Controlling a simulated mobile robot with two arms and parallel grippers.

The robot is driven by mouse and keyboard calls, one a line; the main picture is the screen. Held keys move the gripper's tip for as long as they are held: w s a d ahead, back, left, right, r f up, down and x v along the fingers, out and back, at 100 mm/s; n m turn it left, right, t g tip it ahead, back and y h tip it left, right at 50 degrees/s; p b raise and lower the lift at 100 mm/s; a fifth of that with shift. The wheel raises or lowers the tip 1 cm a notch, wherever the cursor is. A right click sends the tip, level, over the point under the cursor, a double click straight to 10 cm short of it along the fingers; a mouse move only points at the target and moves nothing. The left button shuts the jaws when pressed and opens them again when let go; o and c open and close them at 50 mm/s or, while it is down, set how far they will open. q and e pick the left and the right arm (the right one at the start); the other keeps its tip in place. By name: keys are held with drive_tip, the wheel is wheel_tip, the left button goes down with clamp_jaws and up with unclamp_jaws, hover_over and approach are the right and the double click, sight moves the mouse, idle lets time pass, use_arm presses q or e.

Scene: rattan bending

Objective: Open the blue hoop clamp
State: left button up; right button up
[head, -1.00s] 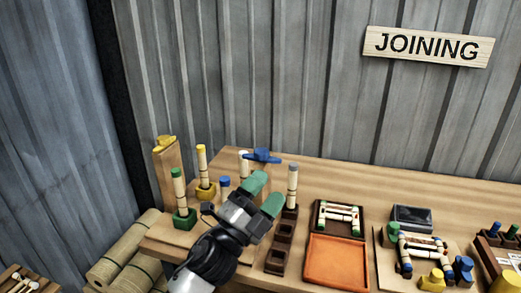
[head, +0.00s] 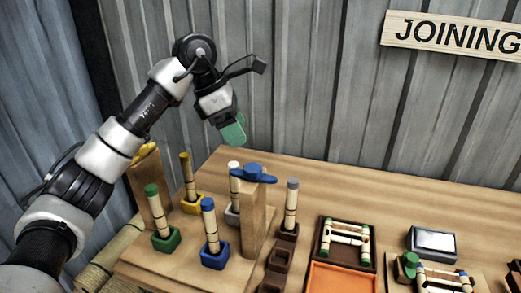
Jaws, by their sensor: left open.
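The blue hoop clamp (head: 253,173) is a blue winged piece on top of a wooden post (head: 253,220) near the table's back left. My left gripper (head: 234,130) has green fingertips and hangs above and slightly left of the clamp. It is apart from the clamp and holds nothing that I can see. Its fingers overlap from this side, so the gap between them is hard to see. My right gripper is not in view.
Rattan pieces stand in green (head: 164,239), blue (head: 214,255), yellow (head: 190,203) and white holders around the post. A yellow clamp (head: 145,153) tops another post at left. Brown holders (head: 281,255), an orange tray (head: 342,277) and a rattan frame (head: 345,240) lie right.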

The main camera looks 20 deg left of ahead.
sight(252, 167)
use_arm(q)
drive_tip(key=x, duration=0.2)
drive_tip(key=p+x, duration=0.1)
drive_tip(key=x, duration=0.4)
drive_tip(key=shift+s+a+f+p, duration=0.1)
drive_tip(key=shift+s+a+p, duration=0.1)
drive_tip(key=shift+s+p, duration=0.2)
drive_tip(key=shift+x, duration=0.9)
drive_tip(key=shift+d+f, duration=0.1)
drive_tip(key=shift+f, duration=0.2)
drive_tip(key=shift+w+f, duration=0.1)
drive_tip(key=shift+w, duration=0.05)
drive_tip(key=shift+c, duration=0.5)
drive_tip(key=c, duration=0.8)
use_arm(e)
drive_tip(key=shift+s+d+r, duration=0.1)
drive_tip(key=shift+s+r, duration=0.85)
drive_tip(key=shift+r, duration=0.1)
